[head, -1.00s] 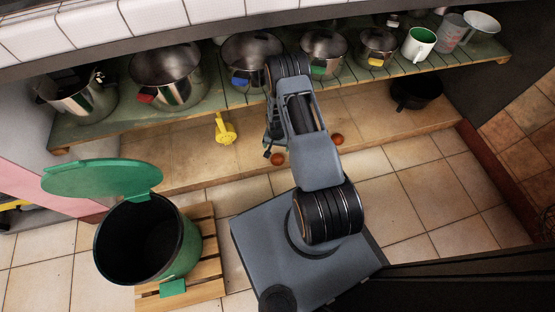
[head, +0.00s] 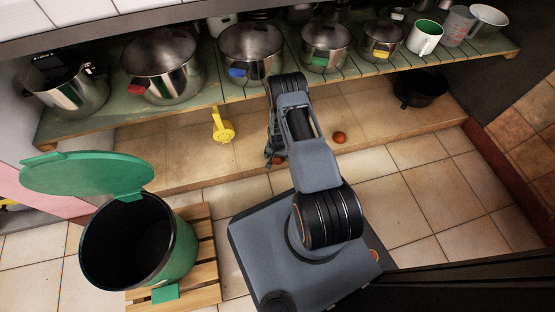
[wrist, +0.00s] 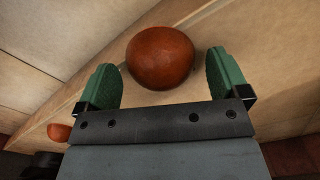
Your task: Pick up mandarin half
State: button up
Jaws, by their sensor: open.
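A round reddish-brown piece, which looks like the mandarin half (wrist: 160,57), lies on the tiled ledge in the wrist view. It sits ahead of and between the green pads of my open gripper (wrist: 165,85), with clear space on each side of it. In the head view the same piece (head: 279,161) shows low beside my gripper (head: 272,157), partly hidden by it. A second similar reddish piece (head: 339,137) lies to the right on the ledge. A small reddish piece (wrist: 59,132) also shows at the lower left in the wrist view.
A green slatted shelf (head: 190,112) with several steel pots hangs over the ledge. A yellow utensil (head: 222,128) lies left of my arm, a black pan (head: 420,90) right. An open green bin (head: 175,262) stands on a wooden pallet (head: 206,240). Floor right of my base is clear.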

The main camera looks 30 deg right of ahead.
jog(key=shift+f, duration=0.35)
jog(key=shift+r, duration=0.1)
jog(key=c, duration=1)
jog(key=shift+o, duration=0.2)
jog(key=shift+r, duration=0.1)
